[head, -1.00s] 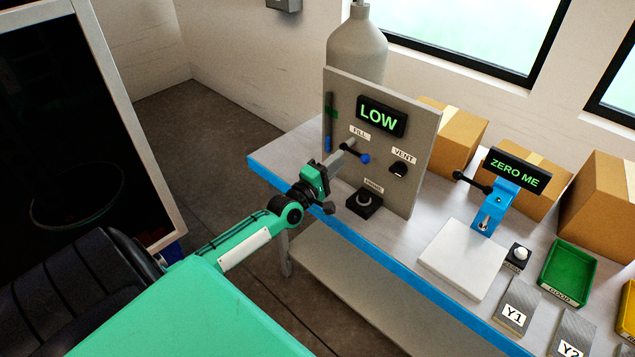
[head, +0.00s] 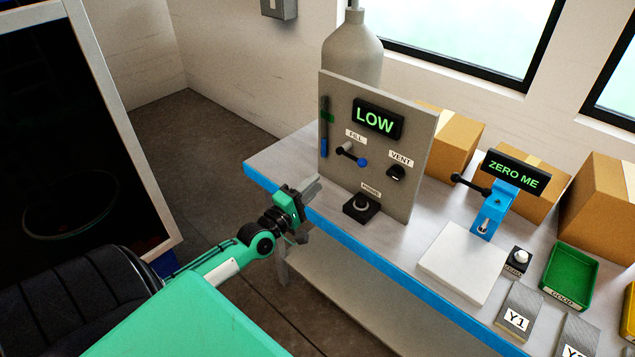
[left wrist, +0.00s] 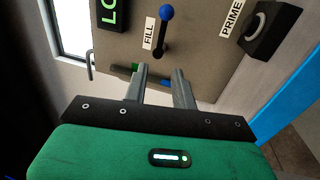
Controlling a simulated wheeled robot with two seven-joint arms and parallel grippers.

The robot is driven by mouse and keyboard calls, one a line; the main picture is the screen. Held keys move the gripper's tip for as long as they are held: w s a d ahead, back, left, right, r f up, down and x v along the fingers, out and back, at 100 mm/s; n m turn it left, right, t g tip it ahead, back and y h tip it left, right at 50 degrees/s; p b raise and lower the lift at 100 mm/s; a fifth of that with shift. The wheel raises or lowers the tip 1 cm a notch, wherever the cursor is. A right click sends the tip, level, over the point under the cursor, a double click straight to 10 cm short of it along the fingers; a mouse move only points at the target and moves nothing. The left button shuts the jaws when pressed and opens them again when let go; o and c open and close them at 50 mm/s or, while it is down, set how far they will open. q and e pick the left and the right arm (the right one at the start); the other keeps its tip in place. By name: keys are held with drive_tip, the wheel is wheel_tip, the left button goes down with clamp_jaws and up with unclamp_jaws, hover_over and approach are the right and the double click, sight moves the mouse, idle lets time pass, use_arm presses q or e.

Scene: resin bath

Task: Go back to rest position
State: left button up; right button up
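My left gripper (head: 314,190) is in front of the left end of the bench, apart from the grey panel (head: 412,190). Its two grey fingers are spread with nothing between them; they also show in the left wrist view (left wrist: 160,72). The FILL lever (head: 351,157), black with a blue knob, is on the panel to the right of the fingers, and nothing touches it. Above it a black display (head: 378,119) reads LOW in green. The VENT knob (head: 397,172) and the PRIME button (head: 361,206) are also free. My right gripper is out of view.
The bench's blue front edge (head: 400,290) runs just right of my left gripper. A white plate (head: 455,274), a blue stand (head: 489,217) under a ZERO ME display, and a green tray (head: 570,278) stand farther right.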

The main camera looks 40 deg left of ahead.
use_arm(q)
drive_tip(key=s+f+m+g+y, duration=0.1)
drive_tip(key=s+f+m+g, duration=0.25)
drive_tip(key=f, duration=0.95)
drive_tip(key=s+d+f+m+g, duration=0.15)
drive_tip(key=s+f, duration=0.25)
drive_tip(key=f, duration=0.9)
drive_tip(key=s+f+m+g+y, duration=0.1)
drive_tip(key=s+f+m+g, duration=0.25)
drive_tip(key=f, duration=0.95)
drive_tip(key=s+d+f+m+g, duration=0.3)
drive_tip(key=s+f, duration=0.6)
drive_tip(key=s+d+f+m+g, duration=0.3)
drive_tip(key=s+d+f, duration=0.1)
drive_tip(key=s+f, duration=0.5)
drive_tip(key=s+d+f+m+g, duration=0.2)
drive_tip(key=s+d+f, duration=0.1)
drive_tip(key=s, duration=0.6)
drive_tip(key=s+d+f+m+g, duration=0.2)
drive_tip(key=s+d+f+m, duration=0.1)
drive_tip(key=s, duration=0.6)
drive_tip(key=shift+s+d+g+h, duration=0.3)
drive_tip(key=shift+d+g, duration=0.05)
